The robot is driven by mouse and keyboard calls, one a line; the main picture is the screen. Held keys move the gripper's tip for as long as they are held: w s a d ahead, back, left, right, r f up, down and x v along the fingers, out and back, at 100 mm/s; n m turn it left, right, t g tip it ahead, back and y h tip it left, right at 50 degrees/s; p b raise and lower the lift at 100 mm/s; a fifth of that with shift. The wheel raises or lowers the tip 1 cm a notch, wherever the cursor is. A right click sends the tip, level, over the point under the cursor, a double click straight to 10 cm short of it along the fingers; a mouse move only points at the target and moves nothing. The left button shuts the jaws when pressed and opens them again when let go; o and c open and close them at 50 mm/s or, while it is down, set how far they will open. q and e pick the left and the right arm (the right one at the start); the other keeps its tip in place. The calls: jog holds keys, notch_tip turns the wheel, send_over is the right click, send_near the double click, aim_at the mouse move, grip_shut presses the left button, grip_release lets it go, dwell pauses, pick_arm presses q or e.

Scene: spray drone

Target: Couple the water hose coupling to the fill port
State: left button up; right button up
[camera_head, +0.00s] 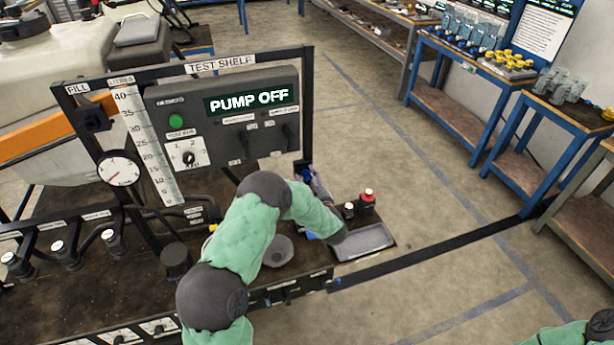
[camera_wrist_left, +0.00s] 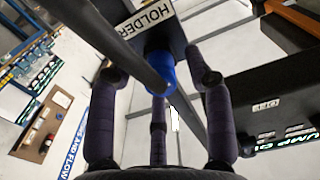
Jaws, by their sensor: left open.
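A blue part, seemingly the water hose coupling (camera_head: 306,174), sits at a dark holder on the right post of the test shelf. In the left wrist view the blue coupling (camera_wrist_left: 160,72) is under the plate labelled HOLDER (camera_wrist_left: 145,20). My left gripper (camera_head: 315,186) is at the holder, partly hidden by my arm. Its fingers (camera_wrist_left: 160,88) are open and spread around the blue part, apparently without gripping it. The fill port (camera_head: 93,117) is a dark fitting under the FILL label at the shelf's upper left. My right gripper is out of view.
The pump panel (camera_head: 228,118) and a pressure gauge (camera_head: 120,169) are on the shelf frame. Red-capped and dark bottles (camera_head: 367,199) stand near a grey tray (camera_head: 364,242) right of my left arm. Blue benches stand at the far right, with open floor between.

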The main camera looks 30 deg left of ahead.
aim_at(309, 179)
pick_arm(q)
grip_shut()
jog(key=shift+d, duration=0.1)
jog(key=shift+p+v, duration=0.6)
jog(key=shift+v, duration=2.25)
jog(key=shift+s, duration=0.1)
